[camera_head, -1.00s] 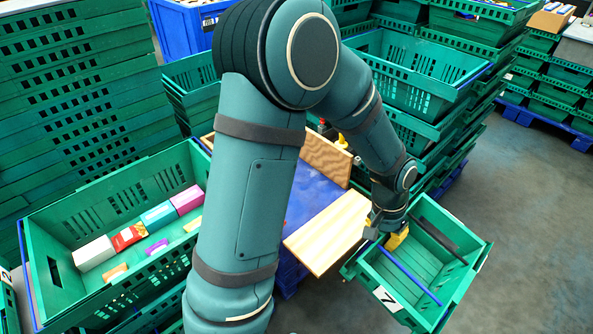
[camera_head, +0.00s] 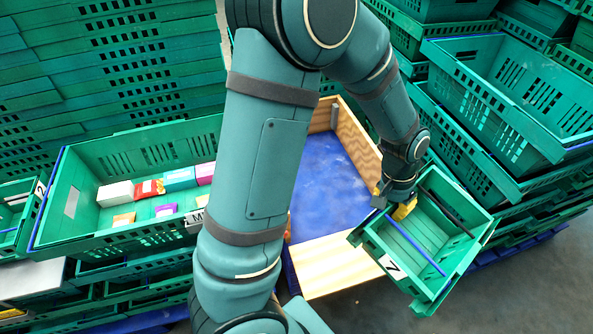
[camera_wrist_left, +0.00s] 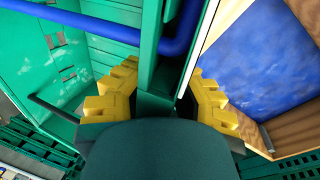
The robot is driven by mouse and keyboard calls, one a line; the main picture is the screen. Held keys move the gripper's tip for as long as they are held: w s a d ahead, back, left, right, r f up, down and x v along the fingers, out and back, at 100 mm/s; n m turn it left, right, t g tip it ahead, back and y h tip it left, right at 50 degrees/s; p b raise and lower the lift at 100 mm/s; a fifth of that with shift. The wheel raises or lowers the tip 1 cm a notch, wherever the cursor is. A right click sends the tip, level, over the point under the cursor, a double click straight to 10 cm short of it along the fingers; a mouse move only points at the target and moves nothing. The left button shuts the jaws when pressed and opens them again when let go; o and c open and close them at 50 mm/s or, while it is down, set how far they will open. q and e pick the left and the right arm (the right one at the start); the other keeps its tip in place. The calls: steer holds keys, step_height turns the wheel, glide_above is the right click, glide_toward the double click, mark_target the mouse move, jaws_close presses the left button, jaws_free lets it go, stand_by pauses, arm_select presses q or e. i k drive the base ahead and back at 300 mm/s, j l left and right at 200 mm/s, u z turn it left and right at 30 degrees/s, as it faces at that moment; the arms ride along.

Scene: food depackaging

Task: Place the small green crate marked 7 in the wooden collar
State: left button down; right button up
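The small green crate marked 7 (camera_head: 394,268) hangs tilted at the right of the head view, with a blue bar and a dark bar across it. My left gripper (camera_head: 402,208) has its yellow fingers on either side of the crate's wall. In the left wrist view the gripper (camera_wrist_left: 155,95) is shut on that green wall (camera_wrist_left: 151,70). The wooden collar (camera_head: 335,264) surrounds a blue floor (camera_head: 325,175). The crate is beside and partly over the collar's right side. My arm hides the collar's left part. My right gripper is not in view.
A large green crate (camera_head: 75,205) with several small boxes stands left of the collar. Stacked green crates (camera_head: 490,115) rise close behind and right of the held crate. Grey floor (camera_head: 520,290) is free at lower right. The collar's visible blue floor is clear.

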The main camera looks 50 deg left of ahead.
mark_target(316, 177)
steer(key=i+u, duration=0.2)
steer(key=u, duration=0.15)
steer(key=i+u, duration=0.15)
steer(key=u, duration=0.25)
steer(key=i+l+u, duration=0.2)
steer(key=u, duration=0.15)
steer(key=i+l+u, duration=0.1)
steer(key=u, duration=0.2)
steer(key=i+l+u, duration=0.3)
steer(key=k+j, duration=0.05)
steer(key=j, duration=0.05)
